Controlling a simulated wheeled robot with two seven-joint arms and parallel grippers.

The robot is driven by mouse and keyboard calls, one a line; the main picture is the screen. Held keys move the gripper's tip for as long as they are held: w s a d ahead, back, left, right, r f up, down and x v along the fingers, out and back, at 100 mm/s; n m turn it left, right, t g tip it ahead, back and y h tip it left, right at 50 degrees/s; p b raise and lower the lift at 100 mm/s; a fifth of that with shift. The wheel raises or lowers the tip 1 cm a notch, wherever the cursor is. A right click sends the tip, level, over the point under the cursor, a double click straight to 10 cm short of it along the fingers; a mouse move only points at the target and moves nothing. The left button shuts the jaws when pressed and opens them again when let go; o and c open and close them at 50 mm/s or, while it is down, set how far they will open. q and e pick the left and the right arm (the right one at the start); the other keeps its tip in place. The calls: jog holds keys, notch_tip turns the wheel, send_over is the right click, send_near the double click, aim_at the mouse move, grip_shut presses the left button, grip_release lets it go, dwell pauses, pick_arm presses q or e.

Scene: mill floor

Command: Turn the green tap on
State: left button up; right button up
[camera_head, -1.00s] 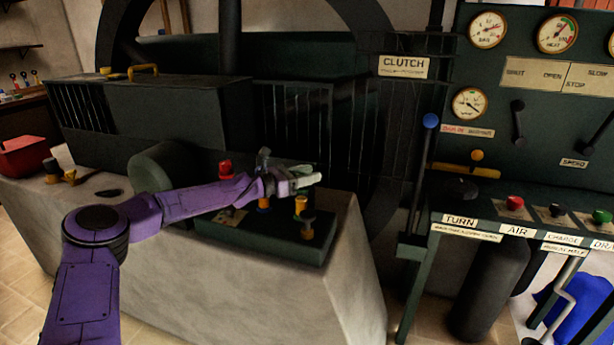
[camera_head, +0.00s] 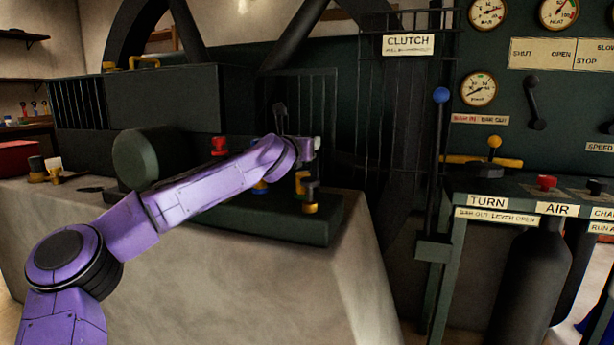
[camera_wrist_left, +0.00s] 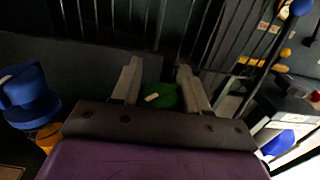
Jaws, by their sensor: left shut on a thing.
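The green tap (camera_wrist_left: 166,97), with a pale mark on its top, sits between the two pale fingers of my left gripper (camera_wrist_left: 159,72) in the left wrist view. The gripper is shut on it. In the head view my left gripper (camera_head: 312,147) is over the right end of the dark green block on the plinth, and the green tap is hidden there. A blue tap (camera_wrist_left: 28,95) on a yellow fitting stands to the left in the wrist view. A red tap (camera_head: 218,145) stands further left on the block. My right gripper is not in view.
A brass fitting with a dark knob (camera_head: 310,193) stands beneath my left gripper. A barred guard (camera_head: 300,105) rises behind the block. To the right are a blue-knobbed lever (camera_head: 440,95) and a control desk (camera_head: 515,185) with a red button (camera_head: 546,182).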

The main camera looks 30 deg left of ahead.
pick_arm(q)
jog(key=n+y, duration=0.1)
jog(key=g+y+b, duration=0.1)
jog(key=shift+f+n+y, duration=0.3)
jog(key=shift+n+y, duration=0.1)
jog(key=shift+a+r+n+g+y+b, duration=0.15)
jog(key=shift+n+g+y+b, duration=0.25)
jog(key=shift+y, duration=0.3)
jog(key=shift+s+a+r+n+g+y, duration=0.1)
jog(key=shift+n+g+y, duration=0.2)
jog(key=shift+n+y, duration=0.25)
jog(key=shift+r+n+g+y, duration=0.1)
jog(key=shift+n+g+y, duration=0.25)
jog(key=shift+y, duration=0.3)
jog(key=n+g+y, duration=0.1)
jog(key=n+g+y+p, duration=0.1)
jog(key=shift+s+a+r+y, duration=0.1)
jog(key=shift+a+y, duration=0.05)
jog(key=shift+y, duration=0.15)
jog(key=shift+s+a+n+g+y+p, duration=0.1)
jog(key=shift+n+g+y+p, duration=0.45)
jog(key=shift+n+g, duration=0.25)
jog(key=shift+s+a+n+g+y+p, duration=0.1)
jog(key=shift+n+g+y+p, duration=0.5)
jog(key=shift+g, duration=0.25)
jog(key=o, duration=1)
jog(key=shift+f, duration=0.2)
jog(key=shift+c, duration=0.2)
